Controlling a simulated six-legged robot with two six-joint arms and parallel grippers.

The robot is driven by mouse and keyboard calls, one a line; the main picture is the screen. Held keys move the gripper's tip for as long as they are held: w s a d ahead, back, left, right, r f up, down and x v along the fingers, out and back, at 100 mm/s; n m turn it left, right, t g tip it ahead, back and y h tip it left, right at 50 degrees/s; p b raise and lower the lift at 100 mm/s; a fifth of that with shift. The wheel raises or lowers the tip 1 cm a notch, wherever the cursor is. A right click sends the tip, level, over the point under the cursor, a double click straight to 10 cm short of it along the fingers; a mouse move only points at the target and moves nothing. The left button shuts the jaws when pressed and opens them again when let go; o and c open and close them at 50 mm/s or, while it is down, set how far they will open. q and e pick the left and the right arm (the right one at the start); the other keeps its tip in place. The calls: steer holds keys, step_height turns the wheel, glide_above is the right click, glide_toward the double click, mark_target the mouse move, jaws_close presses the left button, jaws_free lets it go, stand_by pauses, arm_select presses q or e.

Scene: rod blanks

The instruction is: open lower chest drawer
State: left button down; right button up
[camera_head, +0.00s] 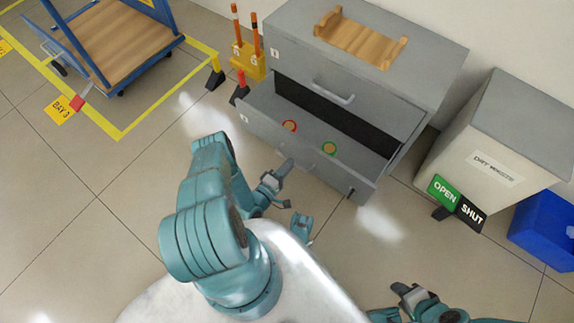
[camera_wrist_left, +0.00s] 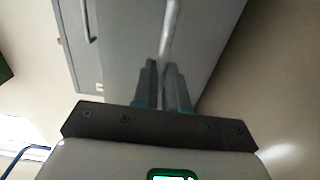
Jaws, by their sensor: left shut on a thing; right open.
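The grey chest (camera_head: 430,50) stands against the wall. Its lower drawer (camera_head: 245,117) is pulled out, and its inside shows from above. My left gripper (camera_head: 284,170) is at the drawer's front, shut on the lower drawer handle. In the left wrist view, the two fingers (camera_wrist_left: 164,88) close around the pale handle bar (camera_wrist_left: 172,30). The upper drawer, with its own handle (camera_head: 333,92), is shut. My right gripper (camera_head: 408,292) is open and empty, low at the right, away from the chest.
A wooden tray (camera_head: 362,42) sits on the chest. A dry-waste bin (camera_head: 485,150) and blue box (camera_head: 545,222) stand right; a yellow rod holder (camera_head: 247,62) and trolley (camera_head: 115,45) left.

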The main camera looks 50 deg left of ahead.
arm_select(q)
steer(key=c, duration=1.2)
jaws_free()
steer(key=shift+o, duration=0.2)
steer(key=shift+s+d, duration=0.1)
steer(key=shift+s, duration=0.1)
